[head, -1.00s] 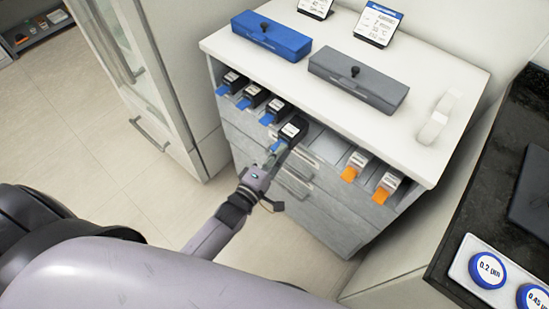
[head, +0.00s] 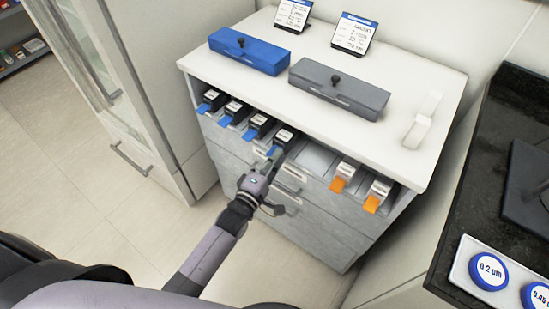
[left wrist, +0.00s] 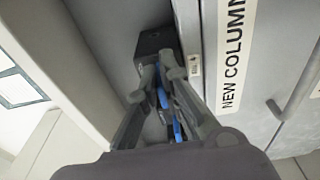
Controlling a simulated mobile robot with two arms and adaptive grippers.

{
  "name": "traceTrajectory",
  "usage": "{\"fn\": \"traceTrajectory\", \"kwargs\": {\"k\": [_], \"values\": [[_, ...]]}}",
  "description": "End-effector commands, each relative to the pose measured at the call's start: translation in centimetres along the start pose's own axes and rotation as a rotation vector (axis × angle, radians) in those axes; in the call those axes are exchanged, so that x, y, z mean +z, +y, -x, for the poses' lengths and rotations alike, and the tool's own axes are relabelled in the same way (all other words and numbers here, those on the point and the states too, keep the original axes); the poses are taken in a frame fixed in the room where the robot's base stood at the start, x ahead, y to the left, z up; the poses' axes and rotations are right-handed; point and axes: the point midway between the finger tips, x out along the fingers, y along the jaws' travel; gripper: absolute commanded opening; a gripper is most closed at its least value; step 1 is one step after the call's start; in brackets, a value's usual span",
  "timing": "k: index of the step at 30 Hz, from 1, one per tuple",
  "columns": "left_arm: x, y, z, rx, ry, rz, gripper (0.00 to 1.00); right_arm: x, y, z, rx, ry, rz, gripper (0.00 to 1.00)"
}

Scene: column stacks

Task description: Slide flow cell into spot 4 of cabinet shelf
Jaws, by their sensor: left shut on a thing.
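The flow cell (head: 284,136), a black block with a white label and a blue tab, is in the fourth spot from the left of the cabinet shelf (head: 311,160), in line with the blue-tabbed cells beside it. My left gripper (head: 270,163) is shut on its blue tab, in front of the shelf. In the left wrist view, the dark cell (left wrist: 156,44) lies beyond the fingertips (left wrist: 160,78), which hide much of the tab. Whether the cell is fully seated cannot be told. My right gripper is not in view.
Three blue-tabbed cells (head: 237,110) sit to the left; an empty spot and two orange-tabbed cells (head: 346,172) are to the right. A blue box (head: 249,51) and a grey box (head: 338,88) stand on top. Drawer handles (head: 291,175) project below the gripper.

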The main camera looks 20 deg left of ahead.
Motion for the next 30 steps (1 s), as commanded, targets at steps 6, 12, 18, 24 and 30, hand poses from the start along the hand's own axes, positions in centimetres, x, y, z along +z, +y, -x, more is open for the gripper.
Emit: {"fn": "traceTrajectory", "kwargs": {"k": [6,12,18,24,30], "values": [[0.00,0.10,-0.04,0.004,0.000,-0.001,0.00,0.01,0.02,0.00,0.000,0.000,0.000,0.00],[-0.01,0.09,-0.03,0.003,0.000,-0.001,0.15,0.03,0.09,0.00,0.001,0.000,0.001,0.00],[-0.02,0.04,-0.01,0.002,0.000,-0.001,0.29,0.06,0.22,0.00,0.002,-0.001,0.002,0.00],[-0.01,-0.01,0.01,0.001,0.000,-0.001,0.30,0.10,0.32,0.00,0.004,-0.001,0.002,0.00],[-0.01,-0.19,0.70,-0.003,0.000,0.000,0.30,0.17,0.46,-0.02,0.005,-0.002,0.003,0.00]]}}
